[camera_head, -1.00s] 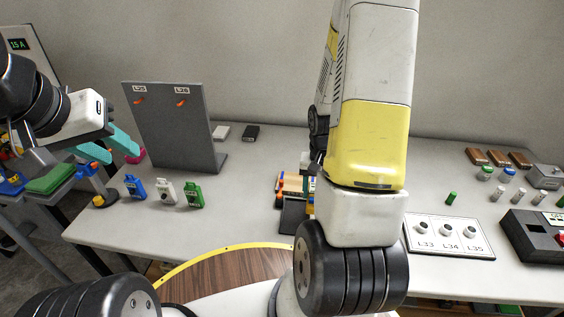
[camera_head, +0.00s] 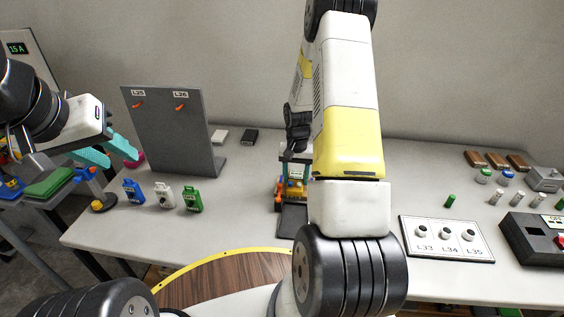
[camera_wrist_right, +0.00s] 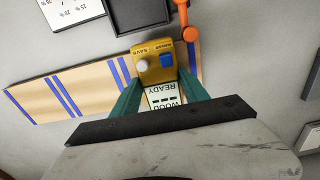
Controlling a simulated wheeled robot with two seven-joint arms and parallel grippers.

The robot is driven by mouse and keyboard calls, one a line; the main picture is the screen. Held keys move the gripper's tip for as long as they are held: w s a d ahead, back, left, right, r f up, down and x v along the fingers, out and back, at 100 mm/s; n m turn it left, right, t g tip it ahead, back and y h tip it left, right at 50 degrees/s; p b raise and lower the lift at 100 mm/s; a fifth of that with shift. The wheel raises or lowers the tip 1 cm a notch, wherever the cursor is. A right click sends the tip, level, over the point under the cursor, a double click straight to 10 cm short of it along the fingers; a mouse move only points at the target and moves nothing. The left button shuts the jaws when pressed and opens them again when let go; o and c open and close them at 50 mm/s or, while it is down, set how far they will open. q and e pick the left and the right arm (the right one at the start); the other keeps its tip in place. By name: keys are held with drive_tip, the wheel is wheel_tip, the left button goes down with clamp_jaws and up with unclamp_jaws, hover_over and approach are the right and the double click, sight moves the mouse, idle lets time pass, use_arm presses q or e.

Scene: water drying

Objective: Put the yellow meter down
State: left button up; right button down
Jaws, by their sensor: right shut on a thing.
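The yellow meter (camera_wrist_right: 150,50) shows in the right wrist view, with a white knob, a blue button and a display reading WOOD READY. My right gripper (camera_wrist_right: 160,92) is shut on it, one teal finger on each side. A striped wooden board (camera_wrist_right: 48,97) lies behind the meter in that view; whether they touch is unclear. In the head view my right arm partly hides the meter (camera_head: 296,190) above the table's middle. My left gripper (camera_head: 106,152) is open and empty at the left, its teal fingers apart.
A dark tray (camera_wrist_right: 138,14) and an orange pin (camera_wrist_right: 187,25) are close to the meter. A grey upright panel (camera_head: 165,125) stands left, with blue, white and green devices before it. A white socket plate (camera_head: 447,238) and a dark box (camera_head: 535,240) are at right.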

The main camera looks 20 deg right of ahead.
drive_tip(key=shift+f, duration=0.2)
drive_tip(key=c, duration=0.6)
unclamp_jaws()
drive_tip(key=shift+r, duration=0.1)
wheel_tip(320, 180, up, 12)
wheel_tip(320, 180, up, 11)
drive_tip(key=n+t, duration=0.1)
drive_tip(key=t, duration=0.1)
hover_over(295, 180)
drive_tip(key=s+a, duration=0.4)
drive_tip(key=shift+s+a+r+n+t+y, duration=0.35)
drive_tip(key=shift+s+a+r+n+t, duration=0.75)
drive_tip(key=shift+s+r, duration=1.55)
drive_tip(key=shift+s+a+r+n+t+y, duration=0.4)
drive_tip(key=shift+s+a+r, duration=1.3)
drive_tip(key=shift+s, duration=1.95)
drive_tip(key=shift+s+a+r+n+t+y, duration=0.35)
drive_tip(key=shift+s+a+r+n+t, duration=0.4)
drive_tip(key=shift+s+a+r, duration=1.7)
